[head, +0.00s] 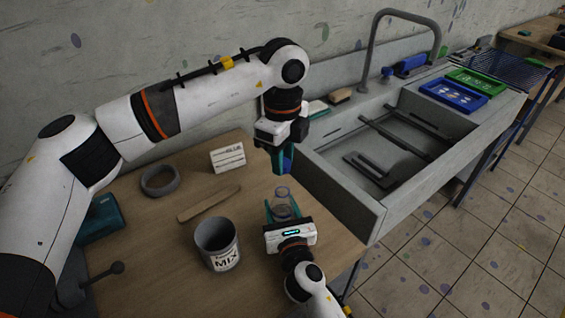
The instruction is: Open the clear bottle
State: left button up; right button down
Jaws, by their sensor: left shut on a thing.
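The clear bottle (282,194) stands upright near the right edge of the wooden table, its neck pointing up. My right gripper (283,211) comes from the front, with its teal fingers on both sides of the bottle's lower body, shut on it. My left gripper (283,164) hangs down above the bottle, with a gap to its neck. It is shut on a small blue thing (288,159), which looks like a cap; the fingers hide most of it.
A MIX can (217,245), a wooden stick (208,204), a grey ring (160,180) and a white card (228,158) are on the wooden table (185,235). A grey sink (370,203) borders it on the right, with blue (453,95) and green (477,81) trays beyond.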

jog(key=c, duration=0.6)
grip_release()
